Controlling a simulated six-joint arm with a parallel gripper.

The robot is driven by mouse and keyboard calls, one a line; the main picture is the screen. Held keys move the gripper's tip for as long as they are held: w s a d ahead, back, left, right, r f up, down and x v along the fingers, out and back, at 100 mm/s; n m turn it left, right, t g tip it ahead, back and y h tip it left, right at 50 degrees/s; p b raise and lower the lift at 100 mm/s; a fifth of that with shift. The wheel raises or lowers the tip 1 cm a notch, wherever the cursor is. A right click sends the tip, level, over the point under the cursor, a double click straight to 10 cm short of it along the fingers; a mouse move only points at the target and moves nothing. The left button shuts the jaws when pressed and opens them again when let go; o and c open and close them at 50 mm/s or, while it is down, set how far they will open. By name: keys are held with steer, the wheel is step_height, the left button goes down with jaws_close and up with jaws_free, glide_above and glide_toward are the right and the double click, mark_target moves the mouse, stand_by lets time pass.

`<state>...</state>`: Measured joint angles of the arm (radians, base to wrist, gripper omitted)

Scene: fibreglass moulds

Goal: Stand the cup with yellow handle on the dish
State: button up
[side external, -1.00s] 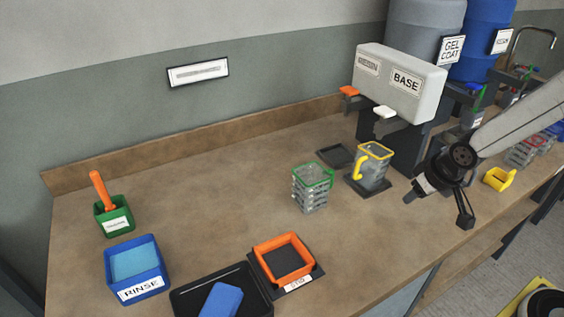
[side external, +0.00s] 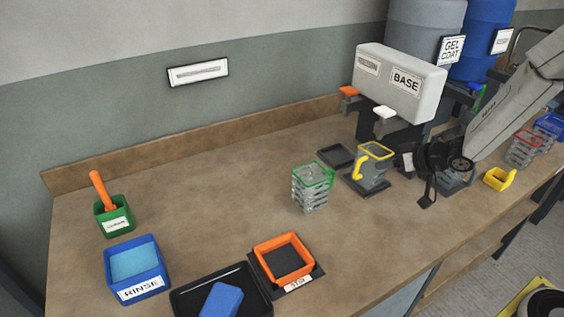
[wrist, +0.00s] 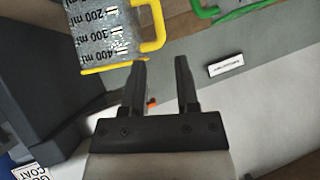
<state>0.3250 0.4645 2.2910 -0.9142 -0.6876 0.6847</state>
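The cup with yellow handle (side external: 374,172) is clear grey with a yellow rim and stands upright on a dark square pad (side external: 353,187), below the dispenser's white tap. In the wrist view the cup (wrist: 103,38) appears upside down at the top left, its yellow handle (wrist: 155,25) toward the right. My gripper (side external: 417,182) is to the right of the cup and apart from it. In the wrist view my gripper (wrist: 160,68) is open, with nothing between its fingers. A second dark square dish (side external: 336,155) lies empty behind the cup. I cannot tell which dish the task means.
A green-rimmed cup stack (side external: 312,188) stands left of the yellow cup. The BASE dispenser (side external: 400,80) overhangs behind. An orange dish (side external: 262,252), blue RINSE tub (side external: 160,283) and black tray (side external: 190,298) lie toward the front left. The table's middle left is clear.

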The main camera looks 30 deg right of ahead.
mark_target(360, 167)
steer(key=shift+x, duration=1.3)
steer(key=shift+x, duration=2.6)
jaws_close()
